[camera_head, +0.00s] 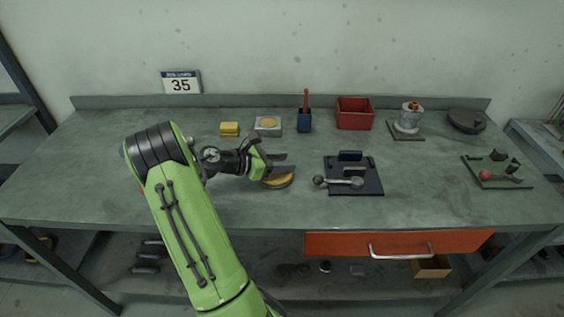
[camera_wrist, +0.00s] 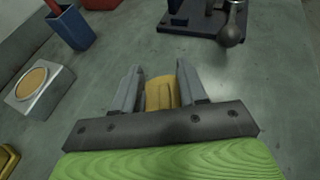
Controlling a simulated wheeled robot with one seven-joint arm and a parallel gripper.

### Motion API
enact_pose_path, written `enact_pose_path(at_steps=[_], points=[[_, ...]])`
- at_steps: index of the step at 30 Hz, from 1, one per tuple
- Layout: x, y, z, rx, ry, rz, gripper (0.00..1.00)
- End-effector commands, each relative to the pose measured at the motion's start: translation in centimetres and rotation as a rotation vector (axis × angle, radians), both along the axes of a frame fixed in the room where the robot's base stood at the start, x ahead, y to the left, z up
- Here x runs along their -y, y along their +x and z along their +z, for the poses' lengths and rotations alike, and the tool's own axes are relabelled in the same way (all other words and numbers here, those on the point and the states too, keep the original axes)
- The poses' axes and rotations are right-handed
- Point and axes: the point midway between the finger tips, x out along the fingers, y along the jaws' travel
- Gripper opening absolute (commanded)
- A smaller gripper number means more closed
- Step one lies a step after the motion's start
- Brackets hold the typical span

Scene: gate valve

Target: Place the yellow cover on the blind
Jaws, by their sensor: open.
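The yellow cover (camera_head: 280,182), a low rounded piece, lies on the workbench left of centre, partly hidden by my gripper. My gripper (camera_head: 286,164) is open over it. In the wrist view, part of the cover (camera_wrist: 160,93) shows between the two grey fingers, with a gap on each side; contact cannot be seen. A grey square block with a round tan top (camera_head: 268,124) stands behind the gripper and also shows at left in the wrist view (camera_wrist: 36,84). I cannot tell for sure which thing is the blind.
A yellow block (camera_head: 230,129), a blue holder (camera_head: 304,122), a red bin (camera_head: 355,113), a valve part (camera_head: 409,118) and a dark round piece (camera_head: 467,121) stand along the back. A dark clamp plate (camera_head: 352,176) lies to the right. The bench's left part is clear.

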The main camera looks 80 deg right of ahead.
Motion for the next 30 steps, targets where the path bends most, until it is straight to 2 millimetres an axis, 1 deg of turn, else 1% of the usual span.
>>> enact_pose_path(at_steps=[9,12,16,24,26,28,29,30], points=[[-4.6,6.1,3.2,-0.001,0.0,0.009,0.42],[-5.8,7.5,3.9,-0.001,0.001,0.006,0.42],[-6.7,8.4,4.3,-0.001,0.0,0.004,0.42],[-6.9,8.7,4.3,0.012,-0.001,0.002,0.42],[-7.4,9.2,4.6,0.069,-0.01,0.004,0.42],[-8.6,10.5,5.3,0.209,-0.026,0.006,0.42],[-9.5,11.2,5.7,0.292,-0.032,0.004,0.42],[-10.9,12.3,6.2,0.412,-0.036,-0.002,0.42]])
